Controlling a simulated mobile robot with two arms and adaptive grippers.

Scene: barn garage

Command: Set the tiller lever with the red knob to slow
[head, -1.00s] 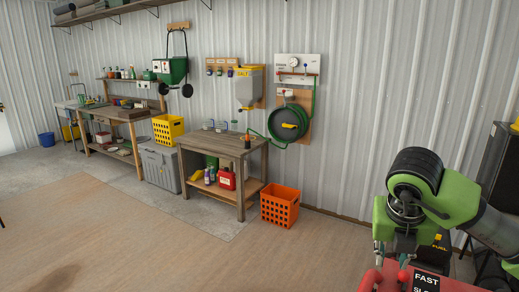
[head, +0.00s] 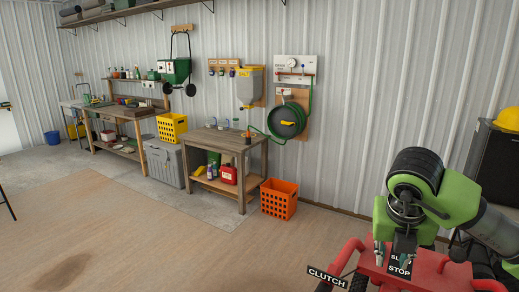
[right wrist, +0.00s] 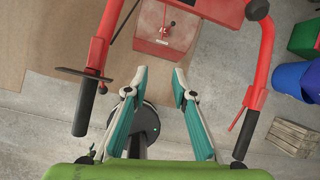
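The red tiller (head: 430,272) is at the lower right of the head view, with a label reading STOP (head: 399,268) and a partly covered label above it. My right gripper (head: 392,256) is in front of the labels in the head view. In the right wrist view it (right wrist: 160,84) is open and empty, between the tiller's two handlebars and apart from the knob. The lever's shaft is not clear. My left gripper is out of view.
A CLUTCH tag (head: 327,275) hangs by the left handlebar (head: 350,255). An orange crate (head: 279,199) and a wooden workbench (head: 215,140) stand at the wall. A dark cabinet (head: 495,165) with a yellow hard hat (head: 508,119) is at right. Open floor lies left.

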